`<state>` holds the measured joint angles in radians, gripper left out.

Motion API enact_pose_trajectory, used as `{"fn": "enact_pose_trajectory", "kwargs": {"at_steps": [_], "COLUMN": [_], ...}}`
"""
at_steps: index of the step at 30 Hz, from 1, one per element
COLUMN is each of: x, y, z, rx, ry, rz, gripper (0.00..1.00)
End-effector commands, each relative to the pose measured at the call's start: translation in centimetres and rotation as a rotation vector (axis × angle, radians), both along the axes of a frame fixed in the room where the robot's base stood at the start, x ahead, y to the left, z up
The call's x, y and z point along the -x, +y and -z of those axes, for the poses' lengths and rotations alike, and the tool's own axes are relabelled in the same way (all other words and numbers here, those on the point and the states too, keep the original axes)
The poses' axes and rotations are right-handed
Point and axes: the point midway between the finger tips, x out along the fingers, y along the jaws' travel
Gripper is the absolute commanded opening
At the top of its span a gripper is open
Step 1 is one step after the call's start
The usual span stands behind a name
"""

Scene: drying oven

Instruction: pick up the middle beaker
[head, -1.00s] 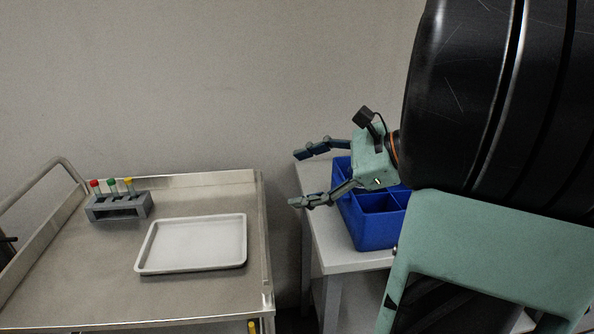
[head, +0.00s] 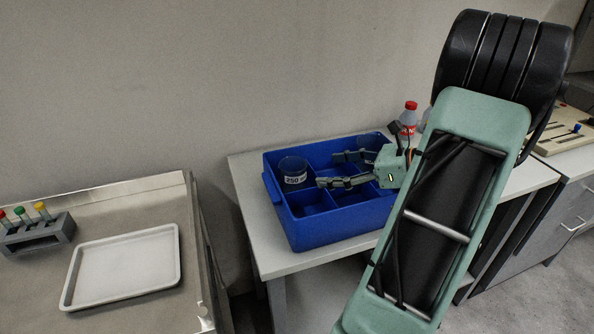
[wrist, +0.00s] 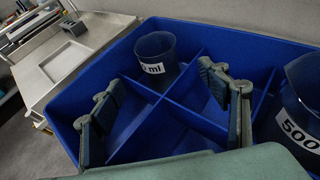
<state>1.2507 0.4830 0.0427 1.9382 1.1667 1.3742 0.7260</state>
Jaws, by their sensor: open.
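A clear beaker labelled 250 (head: 293,173) stands in the back left compartment of the blue divided crate (head: 305,237). In the wrist view a beaker with a partly visible "ml" label (wrist: 156,52) stands in a far compartment, beyond my fingers. A larger beaker labelled 500 (wrist: 302,115) is at the right edge, partly cut off. I cannot tell which one is the middle beaker. My gripper (head: 334,169) is open over the crate, right of the 250 beaker, with nothing between its fingers. In the wrist view my gripper (wrist: 160,108) spans crate dividers.
The crate sits on a white table (head: 245,200). A bottle with a red cap (head: 409,118) stands behind my wrist. At left, a metal cart (head: 150,195) holds a white tray (head: 122,265) and a grey rack (head: 38,234) of capped tubes. A gap separates cart and table.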

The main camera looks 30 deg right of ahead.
Motion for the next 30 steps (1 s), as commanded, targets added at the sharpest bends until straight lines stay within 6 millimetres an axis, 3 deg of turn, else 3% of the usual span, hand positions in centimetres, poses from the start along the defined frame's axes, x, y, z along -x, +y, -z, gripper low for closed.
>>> {"fn": "enact_pose_trajectory", "kwargs": {"at_steps": [9, 14, 24, 30], "x": [-3.6, -4.5, -8.3, -8.7], "y": [2.1, 2.7, 5.1, 5.3], "z": [1.9, 2.1, 2.9, 3.0], "rx": [-0.003, -0.003, -0.003, -0.001], "ry": [0.001, 0.0, 0.001, 0.0], "rz": [0.0, 0.001, 0.0, 0.003], "gripper": [0.69, 0.69, 0.69, 0.69]}}
